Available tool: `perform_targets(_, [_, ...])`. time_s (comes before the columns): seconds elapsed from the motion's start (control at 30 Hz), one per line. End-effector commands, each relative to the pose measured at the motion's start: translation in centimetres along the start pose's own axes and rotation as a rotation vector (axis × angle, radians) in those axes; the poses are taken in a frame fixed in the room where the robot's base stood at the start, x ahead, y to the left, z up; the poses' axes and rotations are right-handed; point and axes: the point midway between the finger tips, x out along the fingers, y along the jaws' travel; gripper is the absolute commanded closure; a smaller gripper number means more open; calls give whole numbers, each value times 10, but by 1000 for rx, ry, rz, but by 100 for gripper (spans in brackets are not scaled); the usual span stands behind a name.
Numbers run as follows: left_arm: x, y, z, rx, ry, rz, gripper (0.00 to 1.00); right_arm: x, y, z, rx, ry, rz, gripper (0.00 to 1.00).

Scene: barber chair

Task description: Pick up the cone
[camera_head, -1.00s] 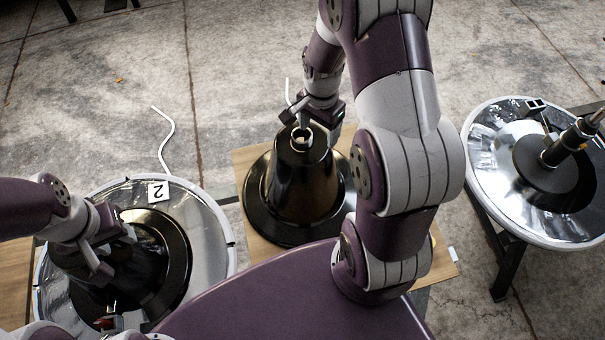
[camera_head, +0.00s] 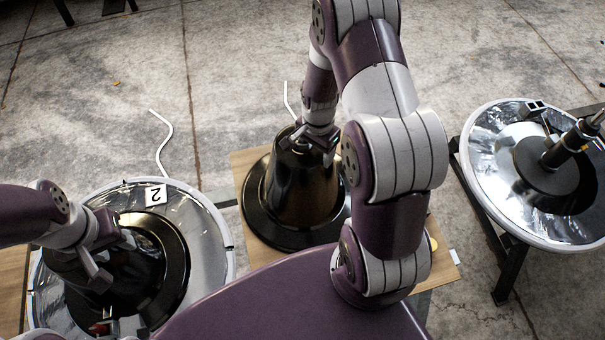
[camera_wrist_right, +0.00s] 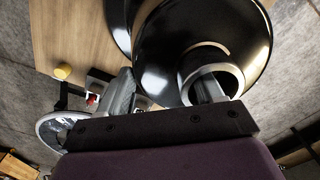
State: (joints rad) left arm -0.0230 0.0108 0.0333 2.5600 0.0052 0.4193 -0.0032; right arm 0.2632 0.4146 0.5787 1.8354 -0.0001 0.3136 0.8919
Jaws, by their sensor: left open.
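A glossy black cone (camera_head: 300,195) with a wide round base stands upright on a wooden board in the head view. In the right wrist view the cone (camera_wrist_right: 165,60) shows its pale-rimmed top opening. My right gripper (camera_head: 308,140) is at the cone's top. In the right wrist view my right gripper (camera_wrist_right: 165,90) is spread, with one finger inside the opening and the other outside the wall; contact is unclear. My left gripper (camera_head: 110,257) is open above another black round piece (camera_head: 180,255) on the left disc.
The shiny left disc (camera_head: 212,225) carries a tag marked 2 (camera_head: 156,194). The wooden board (camera_head: 240,165) lies under the cone. Another shiny disc (camera_head: 490,135) with a black post stands on a dark frame at right.

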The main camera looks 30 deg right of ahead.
Motion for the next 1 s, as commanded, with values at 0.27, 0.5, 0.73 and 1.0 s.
perform_targets(0.27, [0,0,0,0,0,0,57,-1,-1,-1,-1,2,-3,100])
perform_targets(0.5, [-3,0,0,0,0,0,57,-14,-1,-1,-1,3,-4,100])
perform_targets(0.73, [-7,0,-1,0,0,0,57,-33,-2,-1,0,4,-5,100])
perform_targets(1.0, [-10,0,-1,0,0,0,57,-50,12,-6,2,3,-3,100])
